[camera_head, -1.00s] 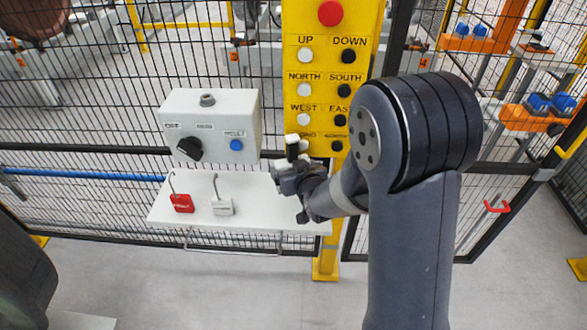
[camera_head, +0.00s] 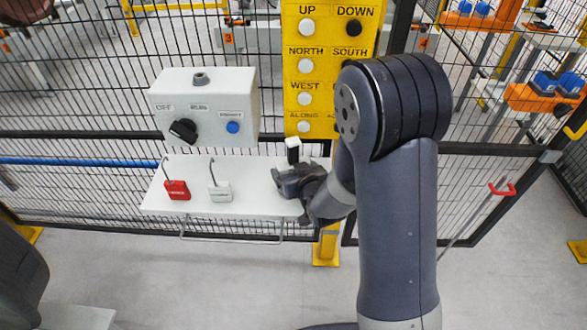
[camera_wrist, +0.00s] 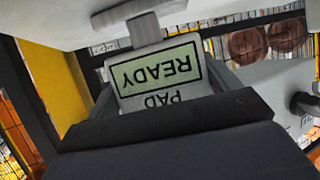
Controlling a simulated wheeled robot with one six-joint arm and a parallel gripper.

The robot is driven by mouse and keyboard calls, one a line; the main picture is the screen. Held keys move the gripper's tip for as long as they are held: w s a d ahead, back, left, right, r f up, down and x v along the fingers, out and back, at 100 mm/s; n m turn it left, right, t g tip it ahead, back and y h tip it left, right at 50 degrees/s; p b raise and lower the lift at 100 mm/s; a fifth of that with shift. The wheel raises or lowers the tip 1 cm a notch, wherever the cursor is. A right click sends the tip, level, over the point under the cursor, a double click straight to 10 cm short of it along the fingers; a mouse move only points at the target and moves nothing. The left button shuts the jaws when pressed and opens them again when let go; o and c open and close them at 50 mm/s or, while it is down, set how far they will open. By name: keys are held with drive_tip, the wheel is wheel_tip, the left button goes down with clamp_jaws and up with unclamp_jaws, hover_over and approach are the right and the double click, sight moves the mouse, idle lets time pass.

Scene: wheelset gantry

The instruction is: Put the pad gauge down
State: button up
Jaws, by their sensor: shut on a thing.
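My gripper (camera_head: 290,178) is shut on the pad gauge (camera_head: 293,150), a small upright piece with a white top block and a dark part below it. In the head view they are at the right end of the white shelf (camera_head: 250,192). Whether the gauge touches the shelf cannot be told. In the wrist view the gauge (camera_wrist: 155,75) stands beyond the dark gripper edge. The gripped lower part is hidden.
A red padlock (camera_head: 177,190) and a white padlock (camera_head: 220,192) are on the shelf's left half. A grey control box (camera_head: 205,85) with a black knob and blue button is above. The yellow button panel (camera_head: 318,72) and mesh fence stand behind.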

drive_tip(key=o, duration=1.1)
drive_tip(key=shift+r+p, duration=0.15)
drive_tip(key=shift+p, duration=0.15)
drive_tip(key=b+v, duration=0.1)
drive_tip(key=v, duration=1.1)
drive_tip(key=shift+w, duration=0.1)
